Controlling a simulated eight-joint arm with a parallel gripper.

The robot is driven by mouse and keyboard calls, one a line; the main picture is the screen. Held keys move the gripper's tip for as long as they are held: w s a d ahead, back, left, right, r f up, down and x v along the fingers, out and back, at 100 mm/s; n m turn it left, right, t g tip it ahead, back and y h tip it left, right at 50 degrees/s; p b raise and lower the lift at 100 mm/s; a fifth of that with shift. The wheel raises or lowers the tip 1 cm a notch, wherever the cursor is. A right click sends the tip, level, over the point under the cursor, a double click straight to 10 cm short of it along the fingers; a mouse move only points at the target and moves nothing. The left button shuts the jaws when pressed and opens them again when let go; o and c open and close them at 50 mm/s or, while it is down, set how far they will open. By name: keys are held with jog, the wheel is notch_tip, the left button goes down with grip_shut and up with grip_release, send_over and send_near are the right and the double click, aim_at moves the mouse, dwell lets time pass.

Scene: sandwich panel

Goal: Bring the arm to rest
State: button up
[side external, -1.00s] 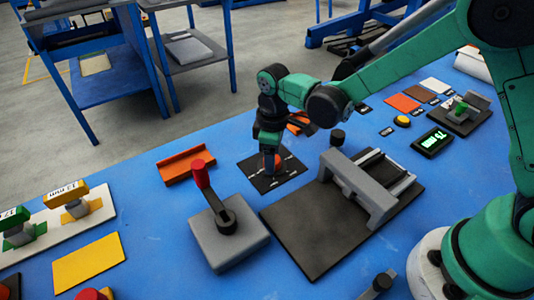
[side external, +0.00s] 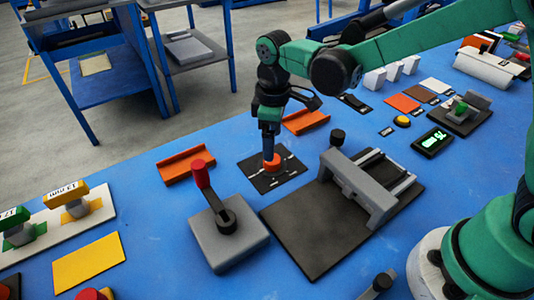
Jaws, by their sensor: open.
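My gripper (side external: 269,150) points straight down over a small black square mat (side external: 258,180) with pale markings. An orange-red round piece (side external: 272,164) stands on the mat right under the fingertips. The jaws are open, though the fingers overlap in this view. I cannot tell whether the fingertips still touch the round piece. My green and black arm reaches in from the right, above the table.
A grey block with a red-knobbed lever (side external: 228,240) stands in front. A black board with a grey bridge-shaped fixture (side external: 360,190) is to the right. Orange channels (side external: 187,165) (side external: 306,121) lie to the left and behind. A yellow plate (side external: 89,263) lies front left.

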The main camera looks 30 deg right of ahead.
jog(key=shift+r, duration=0.35)
jog(key=s+d+r+m+t, duration=0.7)
jog(key=s+d+m, duration=0.1)
jog(key=s+d, duration=0.1)
jog(key=shift+s+r+m, duration=0.15)
jog(key=shift+r+m, duration=0.1)
jog(key=shift+m, duration=0.15)
